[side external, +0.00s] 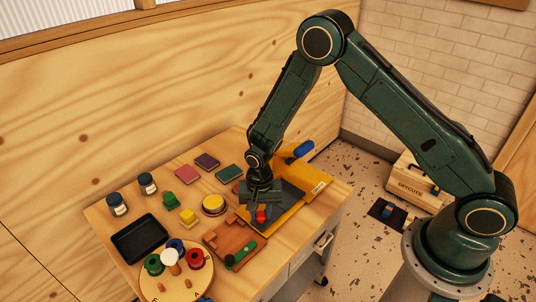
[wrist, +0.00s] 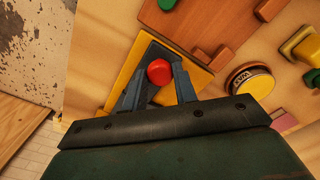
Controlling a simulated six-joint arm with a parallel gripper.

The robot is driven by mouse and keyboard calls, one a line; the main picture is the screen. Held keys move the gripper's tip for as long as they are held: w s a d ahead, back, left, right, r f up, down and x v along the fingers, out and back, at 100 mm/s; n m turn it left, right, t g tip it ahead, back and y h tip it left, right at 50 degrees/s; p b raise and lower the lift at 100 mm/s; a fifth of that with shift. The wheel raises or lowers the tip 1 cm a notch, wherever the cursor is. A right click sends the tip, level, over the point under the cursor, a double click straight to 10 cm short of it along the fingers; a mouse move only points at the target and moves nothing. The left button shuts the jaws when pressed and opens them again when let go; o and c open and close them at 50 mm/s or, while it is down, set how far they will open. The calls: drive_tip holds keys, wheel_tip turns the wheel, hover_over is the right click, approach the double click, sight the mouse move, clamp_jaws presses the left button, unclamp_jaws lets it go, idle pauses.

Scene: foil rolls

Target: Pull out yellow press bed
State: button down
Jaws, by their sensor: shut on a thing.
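The yellow press (side external: 318,186) sits at the right side of the table, with a blue handle (side external: 303,149) at its back. Its yellow bed with a dark plate (side external: 290,193) reaches toward the table's front. My gripper (side external: 262,206) points down over the front end of the bed. It is shut on a red knob (side external: 261,216). In the wrist view the red knob (wrist: 158,72) shows between my two fingers, with the yellow bed (wrist: 125,72) around them. My gripper and arm hide part of the press. How far the bed is out, I cannot tell.
A brown wooden block (side external: 228,240) with a green roller lies close left of the bed. A round board (side external: 180,285) with several spools, a black tray (side external: 139,238), two jars and coloured pads stand further left. The table's front right edge is close to the press.

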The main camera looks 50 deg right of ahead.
drive_tip(key=shift+a, duration=0.35)
drive_tip(key=c, duration=1.1)
unclamp_jaws()
drive_tip(key=shift+r, duration=0.15)
wheel_tip(320, 180, up, 14)
drive_tip(key=shift+f, duration=0.2)
